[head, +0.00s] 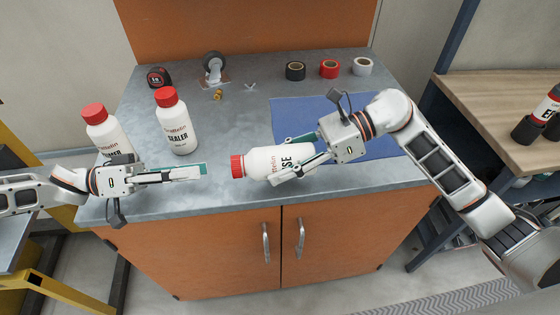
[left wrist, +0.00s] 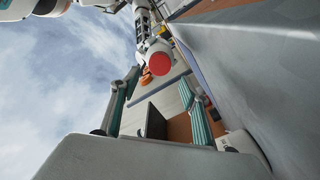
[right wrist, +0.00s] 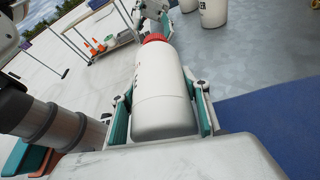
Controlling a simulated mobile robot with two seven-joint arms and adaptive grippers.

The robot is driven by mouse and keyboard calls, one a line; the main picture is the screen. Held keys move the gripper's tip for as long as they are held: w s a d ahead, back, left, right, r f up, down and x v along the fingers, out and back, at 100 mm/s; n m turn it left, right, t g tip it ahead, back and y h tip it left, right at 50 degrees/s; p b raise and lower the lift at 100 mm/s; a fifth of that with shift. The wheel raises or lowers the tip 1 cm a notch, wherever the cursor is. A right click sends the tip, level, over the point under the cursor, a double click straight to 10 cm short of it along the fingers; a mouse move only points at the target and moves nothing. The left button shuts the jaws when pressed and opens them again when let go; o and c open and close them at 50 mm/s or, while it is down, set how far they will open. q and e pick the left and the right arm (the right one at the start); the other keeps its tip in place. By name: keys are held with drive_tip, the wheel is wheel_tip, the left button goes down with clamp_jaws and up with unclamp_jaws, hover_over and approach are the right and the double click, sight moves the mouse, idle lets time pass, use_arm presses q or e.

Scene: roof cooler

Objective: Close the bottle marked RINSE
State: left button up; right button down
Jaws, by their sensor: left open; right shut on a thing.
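The white RINSE bottle (head: 266,160) lies level above the front of the grey bench, its red cap (head: 238,167) pointing left. The cap sits on the bottle's neck; how tight it is I cannot tell. My right gripper (head: 296,158) is shut around the bottle body, which also fills the right wrist view (right wrist: 163,90) between the fingers. My left gripper (head: 205,171) is open and empty, left of the cap with a small gap. In the left wrist view the cap (left wrist: 160,63) shows end-on, ahead between the open fingers (left wrist: 160,80).
The SEALER bottle (head: 177,125) and another red-capped white bottle (head: 104,128) stand behind my left arm. A tape measure (head: 158,77), a caster (head: 214,68) and tape rolls (head: 329,69) sit at the back. A blue mat (head: 385,143) lies at right. The bench middle is clear.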

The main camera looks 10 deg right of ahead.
use_arm(q)
drive_tip(key=d, duration=0.7)
drive_tip(key=shift+d, duration=0.35)
drive_tip(key=c, duration=1.1)
drive_tip(key=m, duration=0.3)
drive_tip(key=shift+c, duration=0.2)
drive_tip(key=o, duration=1.2)
